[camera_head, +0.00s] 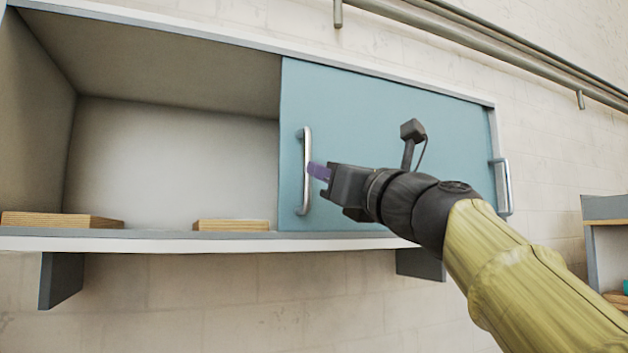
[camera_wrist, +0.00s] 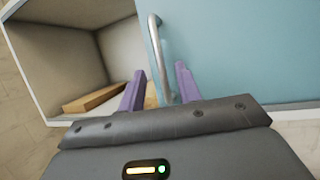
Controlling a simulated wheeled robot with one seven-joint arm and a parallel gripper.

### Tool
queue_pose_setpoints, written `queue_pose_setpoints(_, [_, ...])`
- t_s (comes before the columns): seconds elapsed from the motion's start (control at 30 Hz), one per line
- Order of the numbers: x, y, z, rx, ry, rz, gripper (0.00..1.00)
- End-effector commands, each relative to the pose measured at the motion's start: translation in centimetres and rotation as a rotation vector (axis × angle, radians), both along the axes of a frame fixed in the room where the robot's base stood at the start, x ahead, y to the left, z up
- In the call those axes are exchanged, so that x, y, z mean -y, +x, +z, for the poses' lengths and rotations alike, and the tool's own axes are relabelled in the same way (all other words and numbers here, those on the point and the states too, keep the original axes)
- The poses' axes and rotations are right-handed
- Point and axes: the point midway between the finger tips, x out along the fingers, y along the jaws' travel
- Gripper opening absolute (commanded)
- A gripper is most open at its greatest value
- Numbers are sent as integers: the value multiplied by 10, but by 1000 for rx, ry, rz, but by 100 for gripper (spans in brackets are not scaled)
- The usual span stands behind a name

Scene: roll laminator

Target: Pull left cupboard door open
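The blue left cupboard door (camera_head: 360,110) stands over the right half of the wall cupboard. The left half is uncovered and shows the inside. The door's vertical silver bar handle (camera_head: 306,170) is near its left edge; the handle also shows in the wrist view (camera_wrist: 161,50). My gripper (camera_head: 318,171) is close beside the handle, its purple fingertips just right of it in the head view. In the wrist view my gripper (camera_wrist: 160,82) has its fingers apart, with the handle between them in the picture. I cannot tell whether they touch it.
A second silver handle (camera_head: 503,186) is at the cupboard's right end. Wooden boards (camera_head: 60,220) and (camera_head: 240,225) lie on the cupboard floor. Pipes (camera_head: 480,40) run along the wall above. A grey shelf unit (camera_head: 605,215) stands at the far right.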

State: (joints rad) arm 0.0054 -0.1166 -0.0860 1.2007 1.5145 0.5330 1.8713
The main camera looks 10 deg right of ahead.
Motion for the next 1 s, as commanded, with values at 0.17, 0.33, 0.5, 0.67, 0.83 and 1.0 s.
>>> queue_pose_setpoints(0.17, [17,-32,-17,3,2,-3,34])
queue_pose_setpoints(0.33, [30,-59,-29,3,1,0,34])
queue_pose_setpoints(0.5, [38,-75,-36,2,1,3,34])
queue_pose_setpoints(0.67, [40,-79,-37,1,1,4,34])
queue_pose_setpoints(0.83, [40,-79,-36,1,1,4,34])
queue_pose_setpoints(1.0, [40,-79,-36,1,0,3,34])
